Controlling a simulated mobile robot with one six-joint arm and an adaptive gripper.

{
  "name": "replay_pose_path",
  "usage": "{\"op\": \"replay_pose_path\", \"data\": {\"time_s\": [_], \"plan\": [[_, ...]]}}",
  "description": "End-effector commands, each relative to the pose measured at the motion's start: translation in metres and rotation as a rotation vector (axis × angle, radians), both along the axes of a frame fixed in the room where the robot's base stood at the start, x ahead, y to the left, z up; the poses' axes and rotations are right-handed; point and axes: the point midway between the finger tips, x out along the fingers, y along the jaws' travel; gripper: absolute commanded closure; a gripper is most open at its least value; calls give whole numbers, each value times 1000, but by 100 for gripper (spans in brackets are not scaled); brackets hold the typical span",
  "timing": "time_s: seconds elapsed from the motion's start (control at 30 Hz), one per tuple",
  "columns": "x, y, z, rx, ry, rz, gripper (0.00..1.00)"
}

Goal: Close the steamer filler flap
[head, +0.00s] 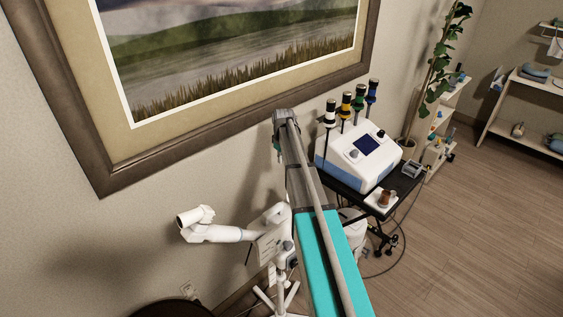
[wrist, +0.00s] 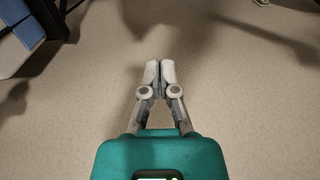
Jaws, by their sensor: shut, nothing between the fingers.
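A white steamer (head: 268,247) stands on a wheeled stand against the wall, left of my arm in the head view. Its spout arm (head: 220,233) reaches left and ends in a round nozzle head. My own arm hides part of its right side. I cannot make out the filler flap or whether it is open. My gripper (wrist: 160,72) is shut and empty in the wrist view, with a plain beige surface beyond its fingertips.
A white and blue machine (head: 358,157) with several coloured-top handpieces sits on a black trolley (head: 408,181) right of my arm. Cables lie on the floor below. A large framed picture (head: 80,150) hangs behind. The wooden floor (head: 470,230) at right is clear.

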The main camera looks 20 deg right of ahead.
Motion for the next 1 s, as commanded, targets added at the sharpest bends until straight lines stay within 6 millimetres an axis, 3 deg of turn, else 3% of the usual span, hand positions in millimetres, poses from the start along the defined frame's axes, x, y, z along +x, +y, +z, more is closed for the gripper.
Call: {"op": "replay_pose_path", "data": {"time_s": [1.0], "plan": [[5, 3, -81, 0, 0, 2, 100]]}}
